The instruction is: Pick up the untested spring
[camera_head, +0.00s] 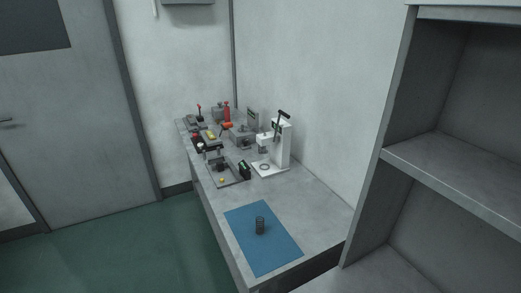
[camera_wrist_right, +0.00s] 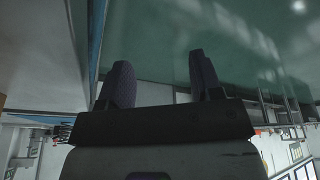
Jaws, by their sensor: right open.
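No gripper shows in the head view. My right gripper (camera_wrist_right: 158,80) shows in the right wrist view, with its two dark fingers apart and nothing between them. The spring is not visible in the right wrist view, so I cannot tell how far the gripper is from it. My left gripper is not in view.
A white press-like device (camera_head: 283,145) stands on the bench behind the mat. A grey fixture tray (camera_head: 228,180) and several small tools sit further back. A wall rises along the bench's right side. A grey shelf unit (camera_head: 455,180) stands at the right. The green floor (camera_head: 130,240) is clear.

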